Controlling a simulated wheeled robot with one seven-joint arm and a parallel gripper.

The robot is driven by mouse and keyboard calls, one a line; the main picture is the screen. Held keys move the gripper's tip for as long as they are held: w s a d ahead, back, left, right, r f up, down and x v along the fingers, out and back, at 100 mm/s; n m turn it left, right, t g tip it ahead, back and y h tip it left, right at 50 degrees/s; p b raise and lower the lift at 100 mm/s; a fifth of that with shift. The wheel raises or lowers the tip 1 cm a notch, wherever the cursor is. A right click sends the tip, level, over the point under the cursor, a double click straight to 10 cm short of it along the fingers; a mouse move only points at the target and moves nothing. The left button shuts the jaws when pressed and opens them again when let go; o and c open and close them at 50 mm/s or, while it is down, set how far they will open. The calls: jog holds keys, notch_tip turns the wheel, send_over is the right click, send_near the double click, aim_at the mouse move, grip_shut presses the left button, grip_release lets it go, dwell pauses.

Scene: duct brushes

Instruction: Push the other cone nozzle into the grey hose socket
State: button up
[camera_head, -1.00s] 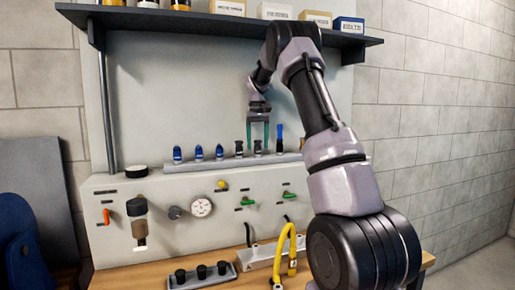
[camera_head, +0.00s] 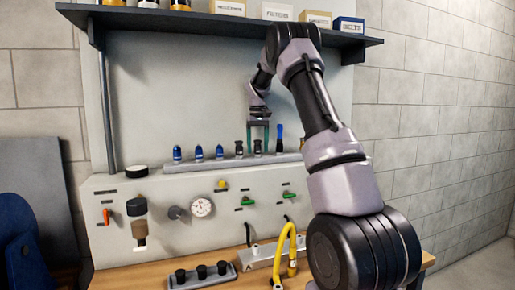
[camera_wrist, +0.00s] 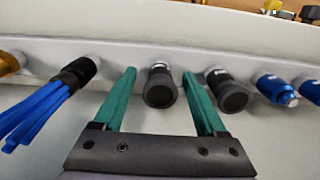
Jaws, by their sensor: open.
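Two dark flared nozzles stand upright on a rail on the panel, one on the left (camera_head: 239,148) and one on the right (camera_head: 257,147). My gripper (camera_head: 258,149) is open, pointing down, with its green fingers on either side of the right one. In the wrist view that nozzle (camera_wrist: 160,90) sits between the open fingertips (camera_wrist: 166,92), with visible gaps. The other dark nozzle (camera_wrist: 231,92) is just outside the right finger there. A grey block (camera_head: 262,254) with hoses is on the bench; I cannot tell which part is the grey hose socket.
Several blue fittings (camera_head: 198,152) stand left on the rail (camera_head: 195,167), and a blue-bristled brush (camera_head: 279,138) stands right of my gripper. A yellow hose (camera_head: 281,243) arches over the bench. A tray with black pieces (camera_head: 202,279) lies in front. A loaded shelf (camera_head: 180,19) hangs above.

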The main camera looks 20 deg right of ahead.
grip_shut()
jog(key=shift+r, duration=0.1)
jog(key=shift+r, duration=2.9)
jog(key=shift+s, duration=0.1)
